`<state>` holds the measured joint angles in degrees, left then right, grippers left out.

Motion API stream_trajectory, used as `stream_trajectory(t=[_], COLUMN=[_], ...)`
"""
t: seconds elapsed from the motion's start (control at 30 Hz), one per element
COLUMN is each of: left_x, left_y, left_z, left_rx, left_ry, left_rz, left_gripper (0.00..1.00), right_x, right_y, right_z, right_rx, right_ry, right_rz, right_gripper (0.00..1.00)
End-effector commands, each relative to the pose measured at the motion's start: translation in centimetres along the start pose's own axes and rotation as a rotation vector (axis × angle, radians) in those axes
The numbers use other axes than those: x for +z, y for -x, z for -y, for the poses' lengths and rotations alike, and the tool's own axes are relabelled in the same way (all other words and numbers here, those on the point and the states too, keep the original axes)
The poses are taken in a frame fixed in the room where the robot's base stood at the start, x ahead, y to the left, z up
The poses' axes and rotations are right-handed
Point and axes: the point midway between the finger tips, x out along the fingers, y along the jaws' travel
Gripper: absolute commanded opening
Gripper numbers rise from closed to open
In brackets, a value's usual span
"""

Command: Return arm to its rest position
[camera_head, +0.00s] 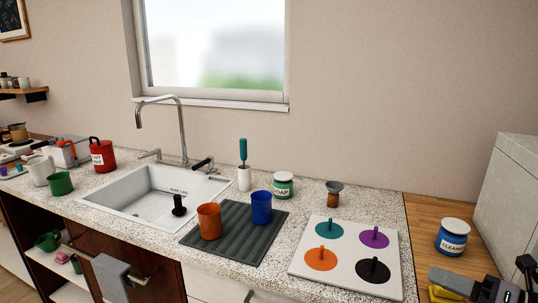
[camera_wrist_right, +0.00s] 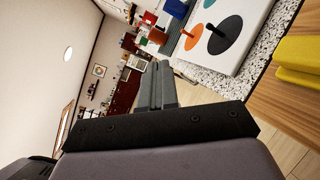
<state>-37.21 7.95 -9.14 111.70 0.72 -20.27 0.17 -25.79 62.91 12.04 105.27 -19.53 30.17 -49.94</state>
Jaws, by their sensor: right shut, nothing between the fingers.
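My right gripper (camera_head: 438,276) is at the lower right of the head view, low over the wooden counter's front. Its grey fingers are together and empty; they also show shut in the right wrist view (camera_wrist_right: 158,84). A white board (camera_head: 304,256) lies to its left, apart from it. The board carries a teal disc (camera_head: 318,232), a purple disc (camera_head: 384,240), an orange disc (camera_head: 312,261) and a black disc (camera_head: 362,274), each with an upright peg.
A blue cleaner jar (camera_head: 452,240) stands behind my right gripper. A yellow object (camera_wrist_right: 299,62) is close to it, partly hidden in the head view. An orange cup (camera_head: 209,224) and a blue cup (camera_head: 261,210) stand on the dark mat (camera_head: 238,248), right of the sink (camera_head: 130,200).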

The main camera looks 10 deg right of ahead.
Motion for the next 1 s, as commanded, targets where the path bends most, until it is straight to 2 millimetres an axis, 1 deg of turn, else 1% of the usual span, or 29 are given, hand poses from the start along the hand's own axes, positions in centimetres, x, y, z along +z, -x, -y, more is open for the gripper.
stream_trajectory(t=[0.03,0.17,0.2,0.27,0.3,0.33,0.43,0.47,0.5,0.57,0.6,0.7,0.8,0.83,0.9,1.0], left_x=[0.0,0.0,0.0,0.0,0.0,0.0,0.0,0.0,0.0,0.0,0.0,0.0,0.0,0.0,0.0,0.0], left_y=[0.0,0.0,0.0,0.0,0.0,0.0,0.0,0.0,0.0,0.0,0.0,0.0,0.0,0.0,0.0,0.0], left_z=[0.0,0.0,0.0,0.1,0.1,0.1,0.1,0.1,0.1,0.1,0.1,0.1,0.1,0.1,0.1,0.1], left_rx=[0.0,-0.001,-0.001,-0.001,-0.001,-0.001,-0.001,-0.001,-0.001,-0.001,-0.001,-0.001,-0.001,-0.001,-0.001,-0.001], left_ry=[0.0,0.0,0.0,-0.001,-0.001,-0.001,-0.001,-0.001,-0.001,-0.001,-0.001,-0.001,-0.001,-0.002,-0.002,-0.002], left_rz=[0.0,0.0,0.0,0.0,0.0,0.0,0.0,0.0,0.0,0.0,0.0,0.0,0.0,0.0,0.0,0.0], left_gripper=[0.43,0.43,0.43,0.43,0.43,0.43,0.43,0.43,0.43,0.43,0.43,0.43,0.43,0.43,0.43,0.43], right_x=[-1.6,-5.8,-7.2,-9.6,-11.3,-12.7,-17.5,-19.0,-21.0,-24.0,-25.9,-29.9,-32.6,-33.2,-34.1,-34.7], right_y=[0.2,0.7,0.8,1.0,1.0,1.1,1.1,1.1,1.0,0.7,0.5,-0.1,-0.6,-0.7,-0.9,-1.1], right_z=[1.5,5.0,5.9,7.2,7.9,8.4,9.6,9.8,9.9,9.9,9.7,8.9,8.1,7.8,7.5,7.3], right_rx=[-0.026,-0.098,-0.119,-0.151,-0.171,-0.187,-0.237,-0.252,-0.273,-0.303,-0.321,-0.363,-0.394,-0.402,-0.414,-0.421], right_ry=[-0.147,-0.522,-0.638,-0.812,-0.93,-1.016,-1.311,-1.398,-1.515,-1.683,-1.788,-2.011,-2.167,-2.199,-2.253,-2.285], right_rz=[0.059,0.207,0.251,0.315,0.358,0.391,0.495,0.526,0.566,0.624,0.66,0.735,0.786,0.797,0.814,0.825], right_gripper=[0.0,0.0,0.0,0.0,0.0,0.0,0.0,0.0,0.0,0.0,0.0,0.0,0.0,0.0,0.0,0.0])
